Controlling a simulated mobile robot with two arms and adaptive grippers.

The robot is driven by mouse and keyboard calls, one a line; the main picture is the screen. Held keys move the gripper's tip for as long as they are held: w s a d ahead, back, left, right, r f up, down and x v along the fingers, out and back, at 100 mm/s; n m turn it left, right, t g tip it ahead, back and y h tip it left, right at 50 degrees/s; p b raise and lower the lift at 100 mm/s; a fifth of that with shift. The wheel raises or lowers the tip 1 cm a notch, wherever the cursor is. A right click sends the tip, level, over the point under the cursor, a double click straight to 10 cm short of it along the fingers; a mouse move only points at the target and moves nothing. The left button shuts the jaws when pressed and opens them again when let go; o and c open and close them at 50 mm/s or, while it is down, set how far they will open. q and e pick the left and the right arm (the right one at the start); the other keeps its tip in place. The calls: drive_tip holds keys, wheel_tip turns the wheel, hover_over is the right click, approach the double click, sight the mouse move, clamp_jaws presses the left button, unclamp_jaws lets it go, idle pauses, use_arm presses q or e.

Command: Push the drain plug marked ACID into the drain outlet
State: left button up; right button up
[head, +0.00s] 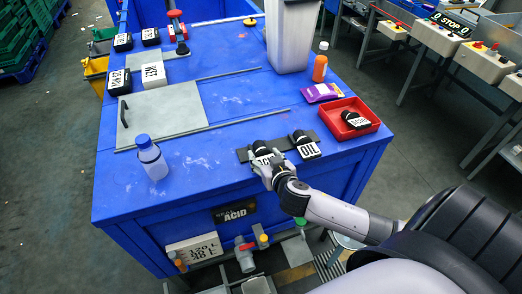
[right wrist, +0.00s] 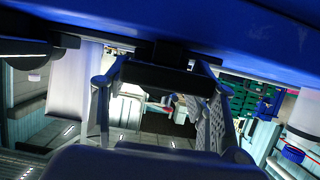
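The black plug marked ACID (head: 262,158), its label partly covered, is at the left end of a dark strip (head: 242,155) near the table's front edge. My right gripper (head: 270,168) is at this plug, reaching in from the front. In the right wrist view my gripper's two fingers (right wrist: 160,85) are apart, with a black block (right wrist: 165,76) between their tips; whether they press on it I cannot tell. A sign with ACID (head: 235,212) is on the table's front face. Below it a grey pipe outlet (head: 244,254) sticks out. My left gripper is not in view.
A plug marked OIL (head: 305,148) stands close right of the ACID plug. A red tray (head: 357,130) holds another labelled black piece. A blue-capped bottle (head: 151,160) is at the front left. A valve with a yellow handle (head: 260,236) is beside the outlet.

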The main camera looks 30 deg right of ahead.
drive_tip(key=c, duration=0.6)
drive_tip(key=shift+c, duration=0.6)
drive_tip(key=shift+r, duration=0.1)
